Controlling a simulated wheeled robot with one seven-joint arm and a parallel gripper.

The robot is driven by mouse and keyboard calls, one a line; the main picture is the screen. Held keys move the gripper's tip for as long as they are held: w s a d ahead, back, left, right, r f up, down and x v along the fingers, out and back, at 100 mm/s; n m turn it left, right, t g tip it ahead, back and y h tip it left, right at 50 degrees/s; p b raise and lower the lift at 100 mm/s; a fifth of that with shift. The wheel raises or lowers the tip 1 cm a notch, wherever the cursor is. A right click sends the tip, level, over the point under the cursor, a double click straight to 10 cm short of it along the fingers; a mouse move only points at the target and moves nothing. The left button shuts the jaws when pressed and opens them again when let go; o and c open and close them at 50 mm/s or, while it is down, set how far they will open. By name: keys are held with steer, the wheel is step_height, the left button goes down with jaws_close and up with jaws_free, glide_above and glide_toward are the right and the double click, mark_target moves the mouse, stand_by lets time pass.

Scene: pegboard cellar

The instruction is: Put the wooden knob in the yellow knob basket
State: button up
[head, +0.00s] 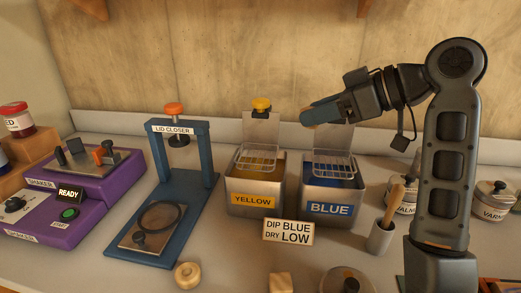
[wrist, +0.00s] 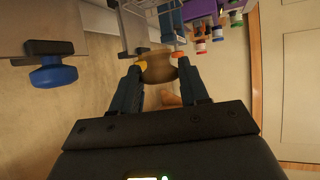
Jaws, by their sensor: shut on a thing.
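My gripper (head: 308,116) is raised at the right, above and behind the blue basket. It is shut on a brown, rounded wooden knob (wrist: 159,69), which shows between the fingertips in the wrist view (wrist: 159,74). In the head view the knob is mostly hidden by the fingers. The yellow knob basket is a wire basket (head: 258,158) over the yellow tin, with a grey back plate topped by a yellow knob (head: 262,104). It is left of my gripper and looks empty. A pale, round wooden piece (head: 187,275) lies on the bench in front.
The blue basket (head: 332,163) hangs over the blue tin (head: 331,205); its blue knob (wrist: 52,77) shows in the wrist view. A blue lid closer (head: 181,128) stands left of the yellow tin (head: 254,203). A sign (head: 288,232) stands in front of the tins.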

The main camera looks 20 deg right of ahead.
steer(key=shift+w, duration=0.2)
steer(key=shift+w+a+f, duration=0.1)
steer(key=shift+w+f, duration=0.1)
steer(key=shift+w, duration=0.1)
steer(key=p, duration=0.1)
glide_above(263, 161)
step_height(263, 161, down, 6)
steer(key=shift+f, duration=0.25)
steer(key=shift+f+p, duration=0.35)
steer(key=shift+f, duration=1.7)
steer(key=shift+f, duration=0.15)
steer(key=o, duration=0.8)
steer(key=shift+o, duration=0.2)
